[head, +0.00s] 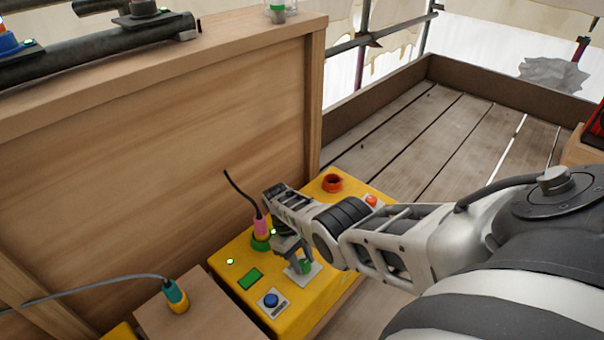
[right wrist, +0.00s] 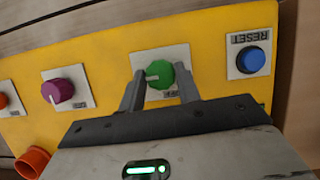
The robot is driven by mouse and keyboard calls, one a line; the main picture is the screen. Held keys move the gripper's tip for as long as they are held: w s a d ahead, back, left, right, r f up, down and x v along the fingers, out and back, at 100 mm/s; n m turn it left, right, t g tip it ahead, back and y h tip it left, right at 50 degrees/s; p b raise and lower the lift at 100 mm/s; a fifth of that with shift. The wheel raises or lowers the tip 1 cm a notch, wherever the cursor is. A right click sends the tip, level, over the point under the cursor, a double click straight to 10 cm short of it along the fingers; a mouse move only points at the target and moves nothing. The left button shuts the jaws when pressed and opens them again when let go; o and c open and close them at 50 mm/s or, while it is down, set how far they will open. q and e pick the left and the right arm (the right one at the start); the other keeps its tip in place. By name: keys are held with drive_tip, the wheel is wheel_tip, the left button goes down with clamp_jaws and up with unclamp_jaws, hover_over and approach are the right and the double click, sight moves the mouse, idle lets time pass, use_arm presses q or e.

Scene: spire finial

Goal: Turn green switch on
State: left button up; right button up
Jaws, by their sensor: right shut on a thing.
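The green switch (right wrist: 160,74) is a round knob on a white plate, set in the yellow panel (right wrist: 105,50). My right gripper (right wrist: 158,82) has a finger on each side of the knob and is shut on it. A white mark on the knob points to the left in the right wrist view. The label on its plate is partly hidden by the fingers. In the head view the green switch (head: 305,267) shows below my right gripper (head: 296,256). My left gripper is not in view.
A blue RESET button (right wrist: 251,60) and a purple knob (right wrist: 58,90) flank the green switch. A pink-and-green plug (head: 261,232) stands in the panel near my right gripper. A wooden wall (head: 170,130) rises behind. An orange ring (head: 332,183) sits at the panel's far end.

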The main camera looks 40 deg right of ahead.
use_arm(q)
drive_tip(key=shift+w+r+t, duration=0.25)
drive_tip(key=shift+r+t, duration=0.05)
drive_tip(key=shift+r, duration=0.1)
use_arm(e)
drive_tip(key=shift+m, duration=0.4)
drive_tip(key=o, duration=1)
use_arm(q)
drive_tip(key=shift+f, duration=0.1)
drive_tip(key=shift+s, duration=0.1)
